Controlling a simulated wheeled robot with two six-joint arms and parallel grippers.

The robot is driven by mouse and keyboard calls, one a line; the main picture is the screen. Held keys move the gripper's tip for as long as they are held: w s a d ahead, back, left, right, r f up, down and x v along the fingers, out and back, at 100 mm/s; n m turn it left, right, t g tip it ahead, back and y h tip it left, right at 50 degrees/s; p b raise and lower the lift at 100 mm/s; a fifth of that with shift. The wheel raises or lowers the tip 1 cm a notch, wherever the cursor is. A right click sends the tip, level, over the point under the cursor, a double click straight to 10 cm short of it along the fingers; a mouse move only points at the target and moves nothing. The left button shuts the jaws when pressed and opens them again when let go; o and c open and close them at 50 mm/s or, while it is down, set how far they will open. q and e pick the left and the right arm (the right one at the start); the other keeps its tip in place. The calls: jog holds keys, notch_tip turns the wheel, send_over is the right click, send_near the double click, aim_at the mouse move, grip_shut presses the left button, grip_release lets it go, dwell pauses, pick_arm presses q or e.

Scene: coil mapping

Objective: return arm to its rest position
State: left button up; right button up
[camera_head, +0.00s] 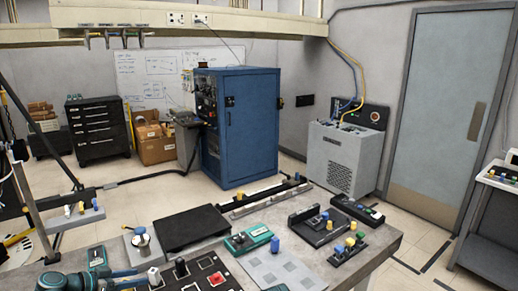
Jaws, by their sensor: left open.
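My left gripper (122,278) is low at the left of the head view, at the near left end of the grey workbench (395,238). My blue-grey arm enters from the bottom left edge, and the frame's bottom edge cuts it off. The gripper is open, and I see nothing held in it. It is small in the picture, so I cannot tell whether it touches the black panel (228,281) with knobs and a red square beside it. My right gripper is not in view.
On the bench are a black flat plate (190,228), a teal device (249,239), a grey patterned sheet (272,268) and a black tray (318,228). A blue cabinet (250,130) and a grey machine (342,160) stand behind. Floor is open at left.

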pick_arm(q)
jog(key=s+d+f+g, duration=0.1)
jog(key=d+f+g, duration=0.1)
jog(key=d, duration=0.5)
jog(key=s+d+f+g+y, duration=0.1)
jog(key=s+d+f+g, duration=0.1)
jog(key=d, duration=0.5)
jog(key=s+d+f+g, duration=0.2)
jog(key=d+f+g, duration=0.1)
jog(key=d+f, duration=0.2)
jog(key=shift+d+n+y+b, duration=0.3)
jog(key=shift+d+y+b, duration=0.1)
jog(key=shift+d, duration=0.55)
jog(key=s+d, duration=0.1)
jog(key=s+d+f+g+y, duration=0.1)
jog(key=d, duration=0.1)
jog(key=s+d+f+g+y, duration=0.1)
jog(key=s+d, duration=0.1)
jog(key=shift+d+f+n, duration=0.1)
jog(key=shift+f+n, duration=0.1)
jog(key=shift+n, duration=0.1)
jog(key=s+d+f+n+y, duration=0.1)
jog(key=s+d+y, duration=0.4)
jog(key=s, duration=0.1)
jog(key=shift+s+f+n+g+b, duration=0.2)
jog(key=shift+n+g+b, duration=0.1)
jog(key=shift+b, duration=0.05)
